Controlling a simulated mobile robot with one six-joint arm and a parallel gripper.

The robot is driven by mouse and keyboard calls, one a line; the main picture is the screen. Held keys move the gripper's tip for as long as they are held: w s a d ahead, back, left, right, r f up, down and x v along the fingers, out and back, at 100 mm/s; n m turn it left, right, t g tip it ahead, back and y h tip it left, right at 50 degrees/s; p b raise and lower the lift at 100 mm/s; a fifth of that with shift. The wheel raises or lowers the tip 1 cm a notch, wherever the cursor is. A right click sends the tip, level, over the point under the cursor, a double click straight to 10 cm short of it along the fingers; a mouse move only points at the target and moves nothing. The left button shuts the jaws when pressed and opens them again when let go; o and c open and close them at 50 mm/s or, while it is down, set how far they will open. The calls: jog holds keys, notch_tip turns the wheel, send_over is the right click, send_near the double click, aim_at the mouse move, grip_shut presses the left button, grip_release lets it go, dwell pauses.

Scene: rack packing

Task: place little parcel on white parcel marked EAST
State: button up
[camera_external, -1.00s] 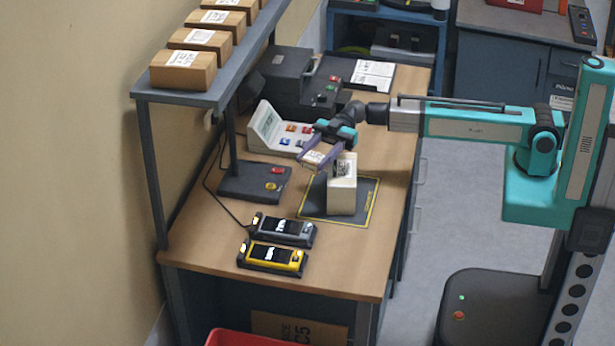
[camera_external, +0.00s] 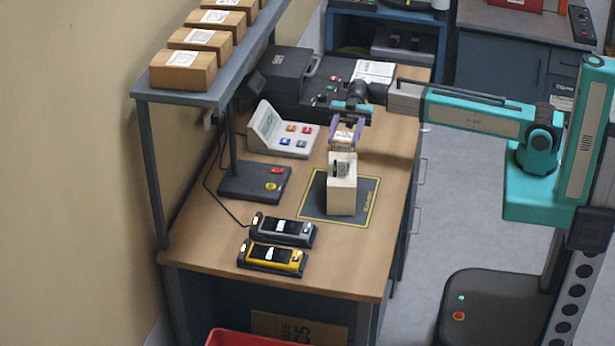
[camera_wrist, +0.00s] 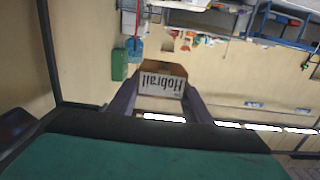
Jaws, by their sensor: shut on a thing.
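The little parcel (camera_external: 343,139) is a small brown box with a white label. My gripper (camera_external: 345,132) is shut on it, one purple finger on each side, and holds it above the far end of the white parcel. In the wrist view the little parcel (camera_wrist: 162,82) sits between the fingers, its label reading "Hobrall" upside down. The white parcel (camera_external: 341,195) stands on a dark mat with a yellow border (camera_external: 365,205). Its top carries a label too small to read here. I cannot tell from this angle whether the two parcels touch.
A white keypad console (camera_external: 280,135) and a dark scale base (camera_external: 252,182) stand left of the mat. Two handheld scanners (camera_external: 285,231) lie at the front. A shelf (camera_external: 215,98) with several brown parcels overhangs the left side.

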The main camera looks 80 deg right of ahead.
jog(key=p, duration=0.1)
send_over(342, 169)
jog(key=shift+f, duration=2.25)
jog(key=shift+f+p, duration=0.45)
jog(key=shift+f, duration=1.3)
jog(key=shift+f, duration=0.15)
jog(key=o, duration=1.1)
